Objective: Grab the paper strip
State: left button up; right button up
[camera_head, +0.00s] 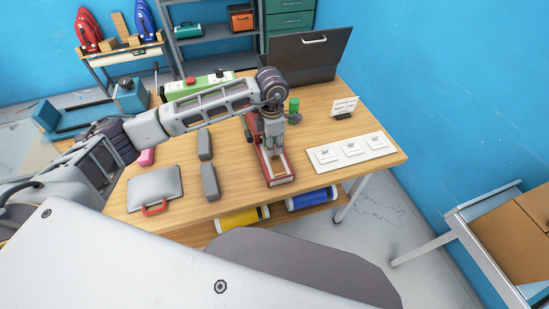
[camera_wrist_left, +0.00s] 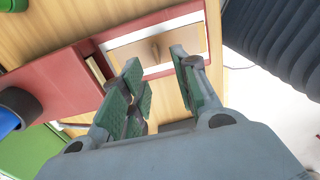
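A long red holder (camera_head: 273,172) lies near the table's front edge, with a white strip, likely the paper strip, along its middle. My left gripper (camera_head: 274,156) points down over the holder. In the left wrist view its two green-padded fingers (camera_wrist_left: 158,62) are apart, with nothing seen between them and the plate beyond their tips. Whether they touch the plate is unclear. My right gripper is not in view.
The wooden table (camera_head: 235,180) also holds a white board with several cards (camera_head: 350,152), a small sign (camera_head: 344,107), grey blocks (camera_head: 209,182) and a grey case with a red handle (camera_head: 154,188). A green-topped item (camera_head: 294,108) stands close behind the gripper.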

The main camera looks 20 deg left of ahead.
aim_at(274, 156)
pick_arm(q)
jog(key=shift+f, duration=0.1)
jog(key=shift+a+f+p, duration=0.15)
jog(key=shift+f+p, duration=0.55)
jog(key=shift+f, duration=1.8)
jog(key=shift+c, duration=0.3)
grip_shut()
